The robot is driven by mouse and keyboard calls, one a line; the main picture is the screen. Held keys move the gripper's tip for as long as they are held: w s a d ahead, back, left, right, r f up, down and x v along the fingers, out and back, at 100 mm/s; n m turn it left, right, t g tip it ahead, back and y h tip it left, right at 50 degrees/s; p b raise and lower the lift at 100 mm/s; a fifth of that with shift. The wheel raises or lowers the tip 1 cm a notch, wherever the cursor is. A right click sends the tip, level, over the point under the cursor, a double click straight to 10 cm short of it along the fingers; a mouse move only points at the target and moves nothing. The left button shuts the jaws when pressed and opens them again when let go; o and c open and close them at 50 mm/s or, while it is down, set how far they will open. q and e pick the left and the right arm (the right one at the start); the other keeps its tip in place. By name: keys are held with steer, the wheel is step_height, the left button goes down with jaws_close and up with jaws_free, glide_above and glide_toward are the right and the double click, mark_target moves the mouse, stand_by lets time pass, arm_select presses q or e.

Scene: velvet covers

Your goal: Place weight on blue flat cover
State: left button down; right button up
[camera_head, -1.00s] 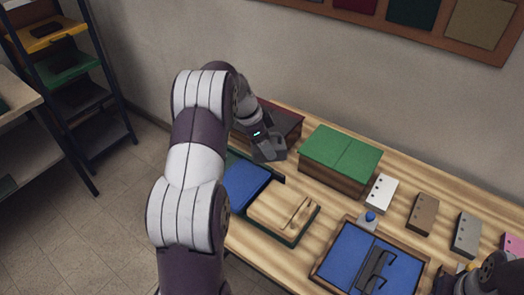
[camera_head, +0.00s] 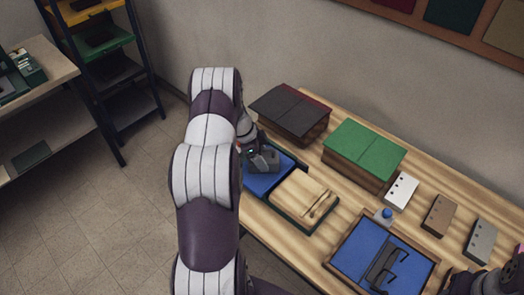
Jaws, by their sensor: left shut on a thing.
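A blue flat cover (camera_head: 258,184) lies in the left part of a dark green tray (camera_head: 291,229) on the table. My left gripper (camera_head: 262,163) is shut on a small grey block, apparently the weight (camera_head: 265,160), at the far part of this cover. Whether the block touches the cover cannot be told. My left arm hides the cover's left side.
A wooden board (camera_head: 300,193) fills the green tray's right part. Behind stand a dark-lidded box (camera_head: 290,108) and a green-lidded box (camera_head: 364,150). White (camera_head: 401,191), brown (camera_head: 439,214) and grey (camera_head: 480,240) blocks stand right. A blue-topped object (camera_head: 385,214) stands behind the framed tray.

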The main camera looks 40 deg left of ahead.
arm_select(q)
steer(key=shift+c, duration=0.6)
jaws_free()
steer(key=shift+s, duration=0.1)
steer(key=shift+d, duration=0.1)
